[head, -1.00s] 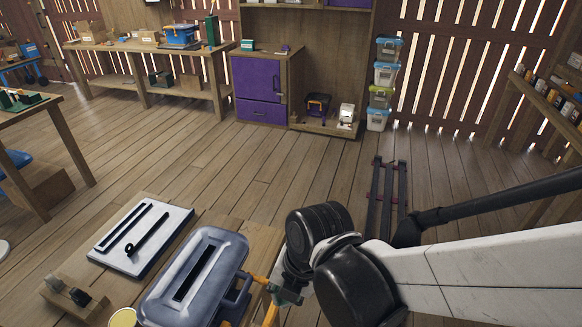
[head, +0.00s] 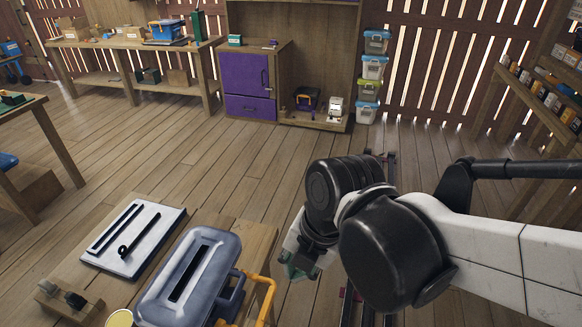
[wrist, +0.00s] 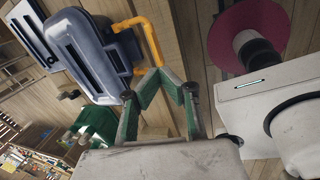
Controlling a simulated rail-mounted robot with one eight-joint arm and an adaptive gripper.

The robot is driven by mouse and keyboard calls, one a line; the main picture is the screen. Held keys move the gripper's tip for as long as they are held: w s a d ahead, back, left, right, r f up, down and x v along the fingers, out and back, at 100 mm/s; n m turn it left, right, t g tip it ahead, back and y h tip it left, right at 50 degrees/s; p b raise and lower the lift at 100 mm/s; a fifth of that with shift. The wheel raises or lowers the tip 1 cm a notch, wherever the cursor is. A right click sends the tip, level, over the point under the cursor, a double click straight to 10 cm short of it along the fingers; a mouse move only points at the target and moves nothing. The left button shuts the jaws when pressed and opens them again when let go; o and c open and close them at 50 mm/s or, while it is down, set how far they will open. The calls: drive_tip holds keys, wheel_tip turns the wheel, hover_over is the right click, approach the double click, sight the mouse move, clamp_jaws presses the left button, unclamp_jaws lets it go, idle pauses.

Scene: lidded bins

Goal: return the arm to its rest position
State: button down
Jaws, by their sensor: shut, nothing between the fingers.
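My arm crosses the right half of the head view. My gripper (head: 299,268) hangs at its end, right of the blue-grey lidded bin (head: 215,262) and apart from it. The wrist view shows my gripper (wrist: 161,75) with its green fingers brought together at the tips and nothing between them. The same bin (wrist: 78,50) is beyond them, at upper left, with its lid shut and a dark slot in the top. A yellow-orange bar (head: 268,287) stands at the bin's right side, also seen in the wrist view (wrist: 148,35).
A white board with black bars (head: 133,237) and a small wooden block with dark knobs (head: 68,300) lie left of the bin on the wooden table (head: 258,243). A purple cabinet (head: 243,76) and stacked clear boxes (head: 372,70) stand at the back. The middle floor is open.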

drive_tip(key=w+d+r+m+t+h, duration=0.1)
drive_tip(key=d+r+m+t, duration=0.2)
drive_tip(key=d+m, duration=0.7)
drive_tip(key=w+d+r+m+t+h, duration=0.1)
drive_tip(key=d+m, duration=0.8)
drive_tip(key=m, duration=1.2)
drive_tip(key=shift+w+d+r+t+h, duration=0.5)
drive_tip(key=shift+r+t, duration=0.5)
drive_tip(key=shift+r, duration=0.5)
drive_tip(key=shift+a, duration=0.2)
